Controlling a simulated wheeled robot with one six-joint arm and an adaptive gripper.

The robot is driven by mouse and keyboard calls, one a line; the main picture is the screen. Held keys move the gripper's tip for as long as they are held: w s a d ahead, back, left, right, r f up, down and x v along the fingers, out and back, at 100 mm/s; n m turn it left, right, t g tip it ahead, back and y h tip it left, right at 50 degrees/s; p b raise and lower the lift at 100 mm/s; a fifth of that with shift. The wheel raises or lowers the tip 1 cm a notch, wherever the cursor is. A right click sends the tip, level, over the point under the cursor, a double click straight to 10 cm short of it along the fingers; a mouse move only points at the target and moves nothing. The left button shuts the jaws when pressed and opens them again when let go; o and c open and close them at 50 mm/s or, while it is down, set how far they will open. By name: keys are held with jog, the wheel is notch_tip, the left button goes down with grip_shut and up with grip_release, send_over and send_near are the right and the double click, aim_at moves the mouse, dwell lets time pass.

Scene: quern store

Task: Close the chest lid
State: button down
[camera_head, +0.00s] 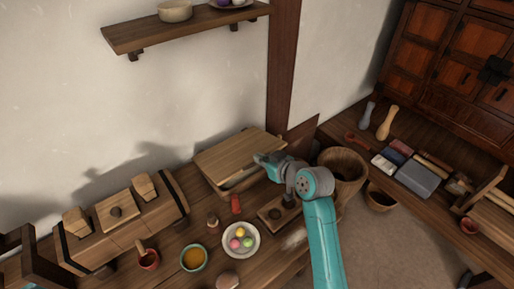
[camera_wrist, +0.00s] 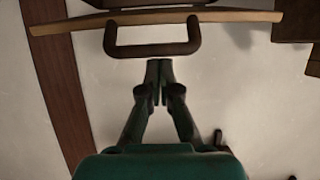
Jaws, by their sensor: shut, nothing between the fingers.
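The wooden chest (camera_head: 222,187) stands on the bench against the wall. Its flat, pale-brown lid (camera_head: 238,152) lies over it, and a gap shows between the lid's front edge and the box. In the wrist view the lid's edge (camera_wrist: 230,16) crosses the top, with a dark U-shaped handle (camera_wrist: 152,50) below it. My gripper (camera_head: 260,158) is at the lid's front right edge. In the wrist view its fingertips (camera_wrist: 160,66) are together, empty and close to the handle; I cannot tell whether they touch it. My gripper and arm hide part of the chest's right front.
A plate (camera_head: 241,240) with coloured balls, a red item (camera_head: 236,204), an orange-filled bowl (camera_head: 193,257) and a wooden tray (camera_head: 279,214) stand in front of the chest. A wooden bucket (camera_head: 343,170) stands at its right. A wall shelf (camera_head: 185,30) hangs above.

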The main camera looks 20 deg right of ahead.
notch_tip(320, 180, down, 8)
jog(key=s, duration=0.2)
jog(key=shift+s+d+f, duration=0.15)
jog(key=shift+s+d, duration=0.1)
jog(key=shift+d, duration=0.15)
